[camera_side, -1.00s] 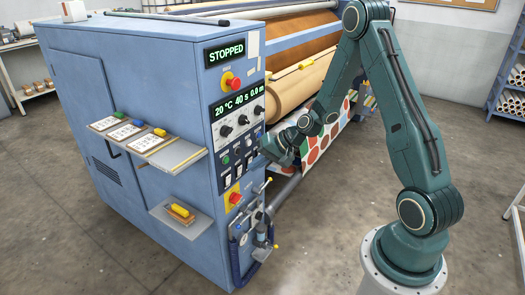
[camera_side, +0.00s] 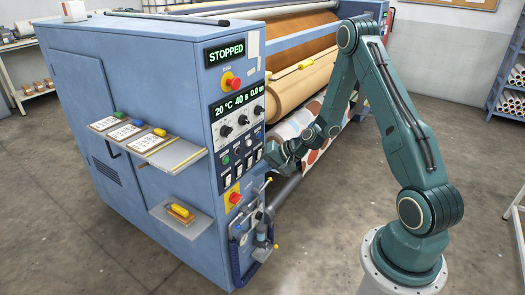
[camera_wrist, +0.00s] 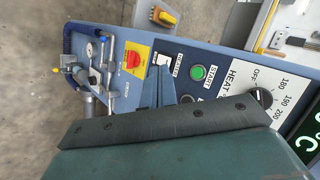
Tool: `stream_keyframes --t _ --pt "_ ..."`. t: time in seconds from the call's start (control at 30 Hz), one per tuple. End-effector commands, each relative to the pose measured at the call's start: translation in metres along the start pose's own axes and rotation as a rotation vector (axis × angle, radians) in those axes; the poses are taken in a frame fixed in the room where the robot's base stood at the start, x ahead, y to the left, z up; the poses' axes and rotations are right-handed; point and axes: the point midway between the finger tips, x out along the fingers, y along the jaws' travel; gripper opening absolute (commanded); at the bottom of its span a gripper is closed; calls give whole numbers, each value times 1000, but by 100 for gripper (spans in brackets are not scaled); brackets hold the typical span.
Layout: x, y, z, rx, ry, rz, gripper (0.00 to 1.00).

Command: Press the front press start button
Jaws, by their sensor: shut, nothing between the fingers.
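The green start button (camera_wrist: 198,73) sits beside the printed word START on the control panel in the wrist view. In the side view it is a small green spot (camera_side: 225,160) on the machine's front panel, left of my gripper. My gripper (camera_side: 269,154) is shut and empty, close to the panel's right edge. In the wrist view the closed fingers (camera_wrist: 160,87) point toward the panel, just left of and below the green button. I see no contact with it.
Another red button (camera_side: 233,82) sits above the lower display. Shelves (camera_side: 150,150) project from the left side. A clamp-like fixture (camera_side: 262,240) hangs below the panel.

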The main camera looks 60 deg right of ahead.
Motion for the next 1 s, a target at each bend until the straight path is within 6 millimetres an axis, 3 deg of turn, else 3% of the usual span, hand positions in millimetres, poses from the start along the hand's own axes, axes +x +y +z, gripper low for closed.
stream_keyframes --t 1.0 --pt "57 -41 -41 -1 -2 1 0"
